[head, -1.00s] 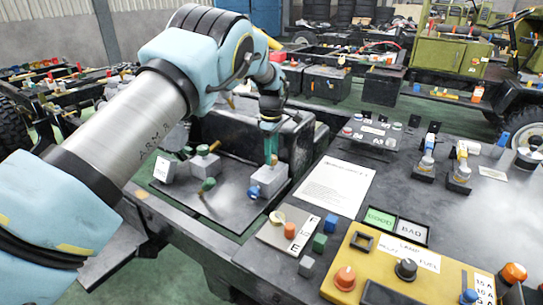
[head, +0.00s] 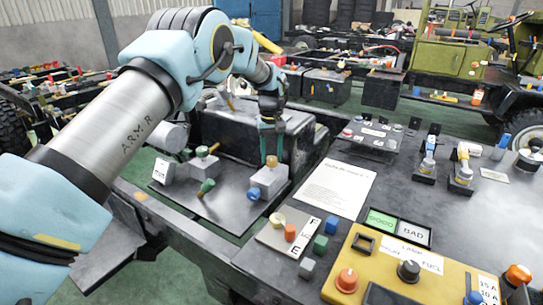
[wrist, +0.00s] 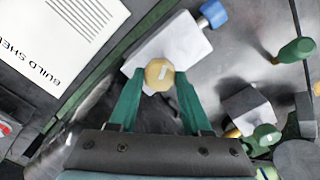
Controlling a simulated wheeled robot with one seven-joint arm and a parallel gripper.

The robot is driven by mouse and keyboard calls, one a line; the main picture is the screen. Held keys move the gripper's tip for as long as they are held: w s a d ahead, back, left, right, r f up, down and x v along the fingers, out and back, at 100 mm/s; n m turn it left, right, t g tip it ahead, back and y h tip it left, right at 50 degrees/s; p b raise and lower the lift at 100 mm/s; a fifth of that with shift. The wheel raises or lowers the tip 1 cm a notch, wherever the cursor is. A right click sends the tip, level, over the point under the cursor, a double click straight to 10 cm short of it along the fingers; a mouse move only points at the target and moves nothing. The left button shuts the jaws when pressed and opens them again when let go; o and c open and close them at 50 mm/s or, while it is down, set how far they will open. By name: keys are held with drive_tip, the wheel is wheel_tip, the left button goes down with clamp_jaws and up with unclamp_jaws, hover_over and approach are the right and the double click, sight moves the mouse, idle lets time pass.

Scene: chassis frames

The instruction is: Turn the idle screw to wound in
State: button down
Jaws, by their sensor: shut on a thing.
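A tan screw head (head: 271,160) stands upright on a pale grey block (head: 269,181) with a blue knob (head: 253,194) on its side; I take it for the idle screw. In the wrist view the tan head (wrist: 159,75) sits between the green fingertips of my gripper (wrist: 157,80), with a pale mark on its top. The gripper (head: 270,150) comes down from above and is shut on the head. The same block (wrist: 190,48) and blue knob (wrist: 213,13) lie just beyond it. The screw's shaft is hidden.
A printed sheet (head: 337,188) lies to the right. A yellow panel (head: 400,270) with knobs is in front. A black box (head: 240,135) stands behind.

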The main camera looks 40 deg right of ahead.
sight(271, 158)
drive_tip(key=m, duration=1.3)
drive_tip(key=shift+m, duration=0.4)
drive_tip(key=m, duration=0.7)
drive_tip(key=m+p, duration=0.1)
drive_tip(key=m, duration=0.5)
drive_tip(key=shift+m, duration=0.4)
drive_tip(key=shift+c, duration=1.8)
unclamp_jaws()
drive_tip(key=shift+r, duration=0.15)
wheel_tip(271, 158, up, 11)
drive_tip(key=b, duration=0.2)
drive_tip(key=shift+f, duration=0.2)
